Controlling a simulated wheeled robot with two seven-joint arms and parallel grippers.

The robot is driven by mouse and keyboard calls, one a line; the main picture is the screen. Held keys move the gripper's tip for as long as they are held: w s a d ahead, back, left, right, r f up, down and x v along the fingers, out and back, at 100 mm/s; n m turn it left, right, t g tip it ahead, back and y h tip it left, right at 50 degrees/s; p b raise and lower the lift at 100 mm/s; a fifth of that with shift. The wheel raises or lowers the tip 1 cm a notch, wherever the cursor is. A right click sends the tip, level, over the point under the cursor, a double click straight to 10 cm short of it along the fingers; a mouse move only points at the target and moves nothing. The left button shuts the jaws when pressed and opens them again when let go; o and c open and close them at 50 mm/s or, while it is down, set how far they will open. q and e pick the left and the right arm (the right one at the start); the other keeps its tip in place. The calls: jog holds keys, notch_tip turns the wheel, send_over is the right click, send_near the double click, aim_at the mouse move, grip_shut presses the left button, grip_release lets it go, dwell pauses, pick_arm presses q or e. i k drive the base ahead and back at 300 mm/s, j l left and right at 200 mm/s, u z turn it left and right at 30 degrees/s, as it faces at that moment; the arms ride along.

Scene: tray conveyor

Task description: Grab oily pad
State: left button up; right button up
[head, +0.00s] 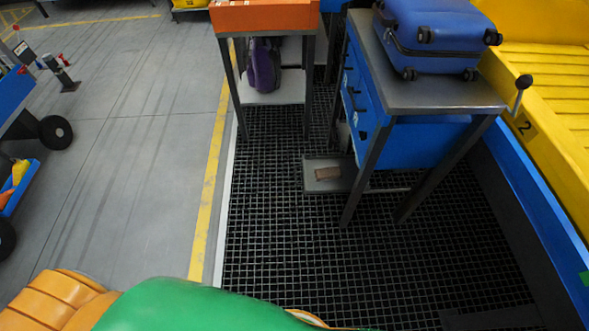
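A small flat brown block (327,174), perhaps the oily pad, lies on a low grey shelf (312,186). The shelf sticks out under a metal table with blue drawers (440,95). The block is too small to tell whether it is oily. Neither of my grippers shows in the head view. Only green and orange parts of my own body fill the bottom edge.
A blue suitcase (440,35) lies on the metal table. An orange-topped stand (265,17) holds a purple bag (263,65). A yellow conveyor (550,75) runs at right. A wheeled cart is at left. Dark grated floor (290,245) is clear in front.

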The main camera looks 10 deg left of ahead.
aim_at(334, 172)
jog(key=i+j+z, duration=0.8)
jog(key=i, duration=0.15)
jog(key=i+j+z, duration=0.4)
jog(key=j, duration=0.25)
jog(key=k+l, duration=0.05)
